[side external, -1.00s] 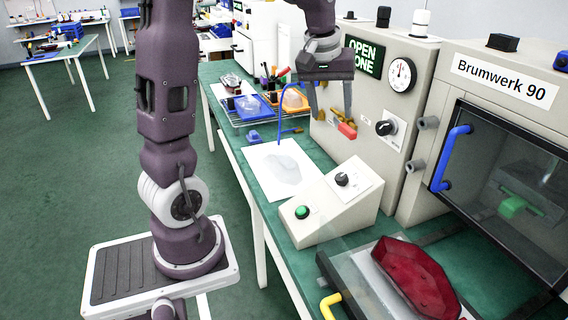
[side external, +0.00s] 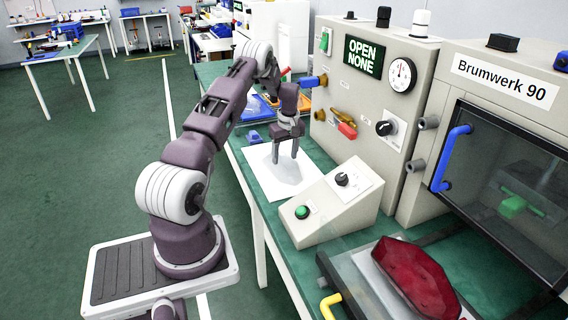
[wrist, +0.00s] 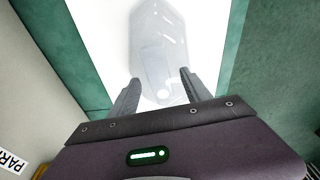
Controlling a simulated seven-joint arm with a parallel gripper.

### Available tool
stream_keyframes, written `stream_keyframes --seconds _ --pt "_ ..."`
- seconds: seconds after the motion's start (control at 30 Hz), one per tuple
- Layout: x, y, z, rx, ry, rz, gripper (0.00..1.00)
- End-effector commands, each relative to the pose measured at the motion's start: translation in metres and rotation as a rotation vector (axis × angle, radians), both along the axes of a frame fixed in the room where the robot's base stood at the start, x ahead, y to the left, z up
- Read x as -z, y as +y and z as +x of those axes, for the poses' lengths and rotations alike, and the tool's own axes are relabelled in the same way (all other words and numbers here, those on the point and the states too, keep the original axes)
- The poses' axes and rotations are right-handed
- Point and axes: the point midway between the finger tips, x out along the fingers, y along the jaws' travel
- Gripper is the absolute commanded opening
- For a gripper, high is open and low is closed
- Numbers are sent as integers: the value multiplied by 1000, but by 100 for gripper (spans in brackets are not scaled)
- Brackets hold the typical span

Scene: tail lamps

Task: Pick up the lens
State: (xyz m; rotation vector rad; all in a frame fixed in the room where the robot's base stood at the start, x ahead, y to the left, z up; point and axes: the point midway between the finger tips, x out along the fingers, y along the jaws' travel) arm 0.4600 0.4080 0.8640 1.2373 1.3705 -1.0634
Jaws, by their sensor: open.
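The clear, see-through lens (side external: 283,186) lies on a white sheet (side external: 258,157) on the green bench. In the wrist view the lens (wrist: 160,38) is long and faintly outlined, and its near end reaches between my fingers. My gripper (side external: 285,159) points down over the lens, with its fingers apart. In the wrist view my gripper (wrist: 156,78) is open, one finger on each side of the lens's near end. I cannot tell how high the fingertips are above the sheet.
A sloped control box (side external: 335,203) with a green button stands close to the right of the sheet. A dark red lamp part (side external: 418,277) sits on a fixture at the front right. A grey panel (side external: 358,110) with a gauge and knobs rises behind. A blue tray (side external: 257,107) lies beyond.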

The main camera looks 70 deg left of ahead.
Motion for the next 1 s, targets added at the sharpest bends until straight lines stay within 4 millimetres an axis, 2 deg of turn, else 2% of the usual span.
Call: stream_keyframes --seconds 0.13,0.4,0.67,0.73,1.0 --pt "0 0 0 1 0 0 54" --pt "-1 0 0 1 0 0 1" --pt "-2 0 0 2 0 0 0" --pt "-8 0 0 2 -1 1 0" --pt "-74 0 1 2 -2 3 0"
